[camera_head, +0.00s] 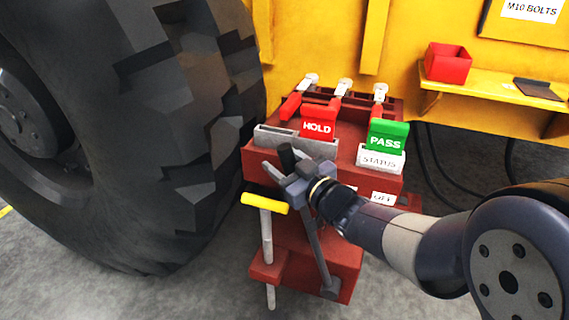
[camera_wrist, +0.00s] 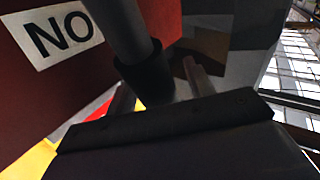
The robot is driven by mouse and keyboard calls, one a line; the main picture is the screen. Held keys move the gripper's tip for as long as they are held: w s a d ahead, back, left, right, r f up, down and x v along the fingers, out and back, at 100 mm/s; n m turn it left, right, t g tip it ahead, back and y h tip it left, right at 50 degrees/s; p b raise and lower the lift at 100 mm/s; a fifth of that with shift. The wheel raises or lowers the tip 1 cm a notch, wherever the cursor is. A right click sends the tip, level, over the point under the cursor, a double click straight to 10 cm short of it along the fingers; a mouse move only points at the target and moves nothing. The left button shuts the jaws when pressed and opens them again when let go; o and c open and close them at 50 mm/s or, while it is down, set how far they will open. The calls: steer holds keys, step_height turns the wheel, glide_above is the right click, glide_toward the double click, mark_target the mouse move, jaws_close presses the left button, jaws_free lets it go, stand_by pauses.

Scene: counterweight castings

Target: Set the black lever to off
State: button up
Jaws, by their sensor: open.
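The black lever (camera_head: 316,250) has a dark shaft rising from a pivot low on the red block and leaning left in the head view. Its black grip (camera_head: 286,157) shows above my gripper (camera_head: 287,180). The jaws are at the lever's upper part. In the wrist view the lever's grey shaft and black grip (camera_wrist: 146,78) stand between the two open fingers (camera_wrist: 158,92); whether they touch cannot be told. An "OFF" label (camera_head: 382,198) is on the block's right side, partly hidden by my arm. A label reading "NO" (camera_wrist: 62,32), perhaps "ON" upside down, is beside the lever.
A yellow-handled T-bar (camera_head: 265,204) stands just left of the lever. Red "HOLD" (camera_head: 318,125) and green "PASS" (camera_head: 388,138) tags sit on top, with a "STATUS" holder (camera_head: 380,160). A large tyre (camera_head: 160,120) is close at left. A yellow shelf (camera_head: 490,113) holds a red bin (camera_head: 447,64).

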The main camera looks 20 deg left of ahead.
jaws_close()
stand_by(0.5)
